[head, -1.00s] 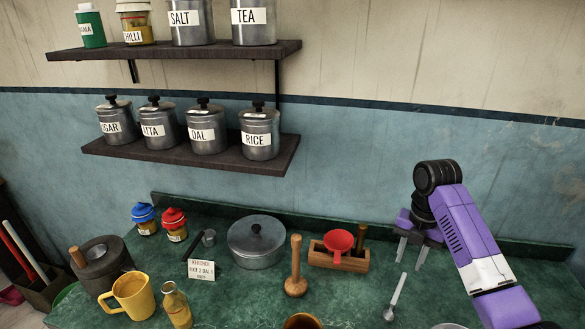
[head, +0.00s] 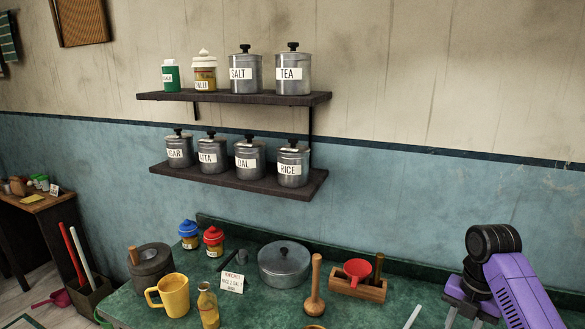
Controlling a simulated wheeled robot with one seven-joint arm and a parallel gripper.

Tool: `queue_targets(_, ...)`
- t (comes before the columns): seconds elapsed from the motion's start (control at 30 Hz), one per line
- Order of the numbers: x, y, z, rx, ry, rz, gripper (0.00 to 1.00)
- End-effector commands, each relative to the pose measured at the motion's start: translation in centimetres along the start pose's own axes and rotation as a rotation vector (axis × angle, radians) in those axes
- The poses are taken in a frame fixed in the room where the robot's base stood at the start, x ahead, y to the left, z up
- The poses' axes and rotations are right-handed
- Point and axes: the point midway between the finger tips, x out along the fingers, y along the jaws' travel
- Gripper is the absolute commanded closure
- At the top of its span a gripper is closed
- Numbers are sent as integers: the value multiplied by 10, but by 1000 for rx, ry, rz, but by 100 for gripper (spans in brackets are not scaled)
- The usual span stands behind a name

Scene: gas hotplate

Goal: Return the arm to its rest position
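My arm, purple with a black joint, stands at the right side of the head view. My gripper (head: 463,316) hangs below the black joint with its grey fingers pointing down over the green counter. The two fingers are apart with nothing seen between them. The fingertips are near or beyond the bottom edge of the picture.
The green counter (head: 130,306) holds a steel pot (head: 284,265), a wooden masher (head: 315,290), a wooden box (head: 372,289) with a red funnel (head: 357,270), a yellow mug (head: 172,296) and a glass bottle (head: 208,308). Shelves with labelled jars (head: 293,165) hang behind.

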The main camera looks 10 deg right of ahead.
Motion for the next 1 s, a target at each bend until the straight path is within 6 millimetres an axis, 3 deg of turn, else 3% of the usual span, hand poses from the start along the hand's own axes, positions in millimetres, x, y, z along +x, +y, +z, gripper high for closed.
queue_targets(0.27, 0, 8, 8, 120, -32, 33, 66)
queue_targets(0.57, -17, 36, 41, 348, -162, 182, 66)
queue_targets(0.8, -40, 76, 68, 633, -270, 466, 66)
queue_targets(0.87, -43, 91, 67, 725, -274, 576, 66)
queue_targets(1.0, -44, 129, 47, 966, -216, 871, 66)
